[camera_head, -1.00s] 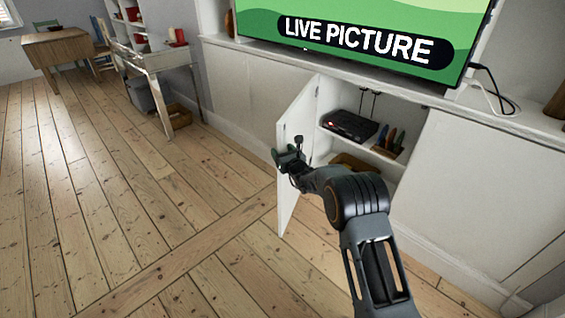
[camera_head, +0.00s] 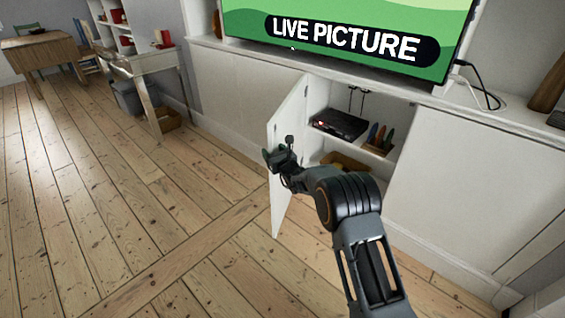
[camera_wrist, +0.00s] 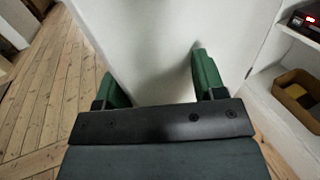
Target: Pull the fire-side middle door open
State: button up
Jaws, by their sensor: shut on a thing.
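The white cabinet door (camera_head: 291,106) under the screen stands swung well out from the cabinet front. My gripper (camera_head: 281,160) is at the free edge side of this door, about halfway up. In the wrist view, the door panel (camera_wrist: 150,45) lies between the two green fingers of my gripper (camera_wrist: 158,76), which is shut on it. Whether the fingers hold a handle or the panel itself is hidden. Behind the door the cabinet opening (camera_head: 318,98) shows shelves.
Inside are a black box (camera_head: 340,124) with a red light, a holder with upright items (camera_head: 379,140) and a brown basket (camera_wrist: 298,98). The closed white panel (camera_head: 460,175) is on the right. Bare floorboards (camera_head: 130,220) are clear left of the door.

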jog(key=p+v, duration=0.1)
jog(key=v, duration=1.2)
jog(key=shift+s+p, duration=0.15)
jog(key=shift+p, duration=0.15)
jog(key=shift+a, duration=0.1)
jog(key=shift+c, duration=0.3)
